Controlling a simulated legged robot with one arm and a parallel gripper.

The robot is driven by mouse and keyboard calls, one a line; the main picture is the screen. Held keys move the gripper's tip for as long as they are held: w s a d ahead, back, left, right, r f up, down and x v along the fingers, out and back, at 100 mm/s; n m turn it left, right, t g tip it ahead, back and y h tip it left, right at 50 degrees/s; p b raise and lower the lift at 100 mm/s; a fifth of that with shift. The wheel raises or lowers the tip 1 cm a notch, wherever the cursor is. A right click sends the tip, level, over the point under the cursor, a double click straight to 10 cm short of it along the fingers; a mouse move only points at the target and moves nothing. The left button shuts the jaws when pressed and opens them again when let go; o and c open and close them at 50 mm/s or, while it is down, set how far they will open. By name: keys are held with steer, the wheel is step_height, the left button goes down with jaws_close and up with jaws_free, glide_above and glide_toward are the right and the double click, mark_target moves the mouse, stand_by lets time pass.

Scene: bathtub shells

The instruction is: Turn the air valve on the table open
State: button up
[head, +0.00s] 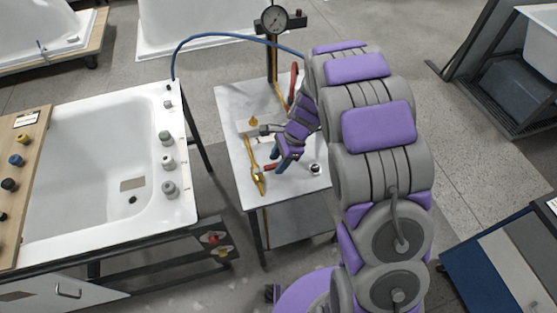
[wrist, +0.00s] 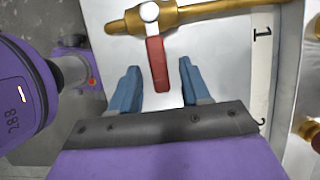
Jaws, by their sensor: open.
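The air valve is a brass body (wrist: 190,14) with a red lever handle (wrist: 157,64) fixed by a round silver nut. In the wrist view the lever points from the pipe down between my fingers, square to the pipe. In the head view the brass valve (head: 259,182) sits on the white table (head: 292,187) near its left front edge. My gripper (wrist: 158,84) is open, with one blue finger on each side of the lever's end and gaps on both sides. It also shows in the head view (head: 279,165), just right of the valve. I cannot tell how deep the lever sits between the fingers.
A dial gauge (head: 274,19) stands at the table's back with a blue hose (head: 215,35). A small brass fitting (head: 253,121) and a white-and-dark round part (head: 315,169) are on the table. A white bathtub (head: 90,160) stands to the left. The floor between is narrow.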

jaws_close()
stand_by(0.4)
